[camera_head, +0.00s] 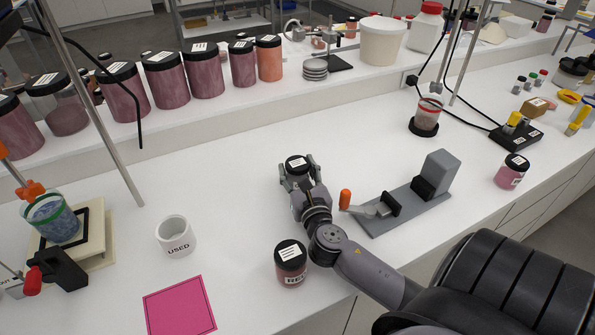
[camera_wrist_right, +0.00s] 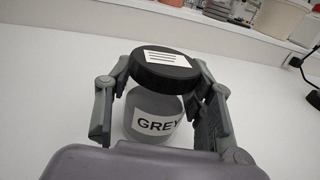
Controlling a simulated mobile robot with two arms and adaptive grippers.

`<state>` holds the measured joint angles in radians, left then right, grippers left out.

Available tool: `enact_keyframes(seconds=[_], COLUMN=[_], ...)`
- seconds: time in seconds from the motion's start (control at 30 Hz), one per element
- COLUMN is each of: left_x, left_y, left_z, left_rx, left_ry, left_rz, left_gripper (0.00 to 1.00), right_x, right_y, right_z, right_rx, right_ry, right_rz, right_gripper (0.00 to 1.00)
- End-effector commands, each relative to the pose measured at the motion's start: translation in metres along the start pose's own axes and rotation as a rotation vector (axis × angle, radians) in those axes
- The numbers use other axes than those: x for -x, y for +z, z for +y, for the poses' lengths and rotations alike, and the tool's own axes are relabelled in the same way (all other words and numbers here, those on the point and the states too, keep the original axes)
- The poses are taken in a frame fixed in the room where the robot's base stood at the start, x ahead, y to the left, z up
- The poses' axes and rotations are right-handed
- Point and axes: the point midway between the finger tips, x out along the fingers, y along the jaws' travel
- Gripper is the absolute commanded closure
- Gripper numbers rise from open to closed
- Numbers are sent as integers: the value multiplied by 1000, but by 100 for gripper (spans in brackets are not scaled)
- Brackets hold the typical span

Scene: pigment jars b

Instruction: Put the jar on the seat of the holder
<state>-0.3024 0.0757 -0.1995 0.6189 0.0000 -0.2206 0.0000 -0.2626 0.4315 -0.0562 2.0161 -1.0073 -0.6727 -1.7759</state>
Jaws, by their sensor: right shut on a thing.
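My right gripper (camera_head: 299,176) is shut on a grey jar with a black lid (camera_head: 298,163). In the right wrist view the jar (camera_wrist_right: 153,118) stands upright between the fingers (camera_wrist_right: 160,110), and its label reads GREY. I cannot tell whether its base touches the bench. A grey fixture that looks like the holder (camera_head: 405,208) is right of the gripper. It has a flat base, a tall grey block, dark jaws and an orange-handled clamp. No jar stands on it. My left gripper is not in view.
A dark-lidded jar marked RE (camera_head: 291,263) stands close to my right arm. A white USED cup (camera_head: 175,236) and a pink square (camera_head: 180,307) are to the left. A pink jar (camera_head: 511,171) stands right of the fixture. The bench behind the gripper is clear.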

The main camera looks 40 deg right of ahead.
Motion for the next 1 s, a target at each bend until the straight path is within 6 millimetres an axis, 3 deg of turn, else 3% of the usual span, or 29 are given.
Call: enact_keyframes(seconds=[0.27,0.3,0.57,0.9,1.0], left_x=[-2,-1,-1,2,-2], left_y=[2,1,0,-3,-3], left_z=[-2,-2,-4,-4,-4], left_rx=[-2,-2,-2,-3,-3], left_ry=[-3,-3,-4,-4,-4], left_rz=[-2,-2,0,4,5], left_gripper=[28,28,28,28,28], right_x=[0,0,0,0,11], right_y=[-2,-2,-1,3,-1], right_z=[0,0,0,0,0], right_rx=[0,0,-1,-1,-2], right_ry=[0,0,0,0,2], right_rz=[-1,0,0,-1,1], right_gripper=[81,48,31,31,31])
